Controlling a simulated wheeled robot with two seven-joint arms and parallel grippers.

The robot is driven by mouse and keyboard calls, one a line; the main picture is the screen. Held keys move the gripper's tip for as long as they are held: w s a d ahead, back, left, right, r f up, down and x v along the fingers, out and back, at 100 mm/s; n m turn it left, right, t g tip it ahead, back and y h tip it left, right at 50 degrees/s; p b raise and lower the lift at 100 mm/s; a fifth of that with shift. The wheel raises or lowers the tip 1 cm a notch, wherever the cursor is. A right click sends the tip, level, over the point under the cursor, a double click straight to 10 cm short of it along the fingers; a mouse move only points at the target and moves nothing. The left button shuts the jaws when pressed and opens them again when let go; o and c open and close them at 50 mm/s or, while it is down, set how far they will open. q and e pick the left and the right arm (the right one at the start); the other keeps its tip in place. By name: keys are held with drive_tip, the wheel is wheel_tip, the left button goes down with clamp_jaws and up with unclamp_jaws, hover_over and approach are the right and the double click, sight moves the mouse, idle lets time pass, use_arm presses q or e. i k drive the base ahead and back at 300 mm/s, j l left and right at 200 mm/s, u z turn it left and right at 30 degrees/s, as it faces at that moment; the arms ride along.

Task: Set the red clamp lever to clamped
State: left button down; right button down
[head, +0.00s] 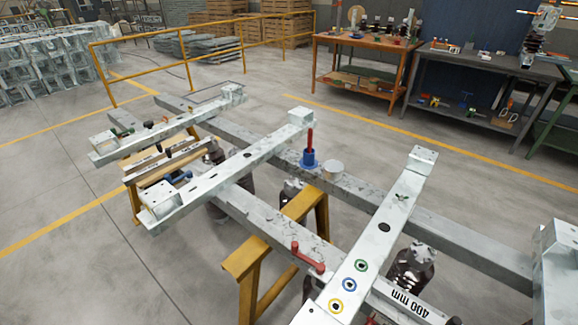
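A red lever (308,259) sits on the near long grey beam (262,222), at the lower middle of the head view. It lies low and slants along the beam, with a raised knob at its upper left end. A second red part, an upright red rod (310,142), stands in a blue holder (308,159) on the far long beam. I cannot tell from the markings which position either one is set to. Neither of my grippers shows in this view.
White crossbeams (243,160) lie over the long beams on yellow trestles (247,268). Colored rings (349,285) and a "400 mm" bar (401,301) are near the front. A wooden workbench (368,45) and grey bench (480,68) stand behind. A yellow railing (190,33) is at back left.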

sight(320, 267)
drive_tip(key=i+j+z, duration=0.1)
drive_tip(key=j+z, duration=0.75)
drive_tip(key=j, duration=0.25)
drive_tip(key=j+z, duration=0.45)
drive_tip(key=k+j, duration=0.05)
drive_tip(key=j, duration=0.05)
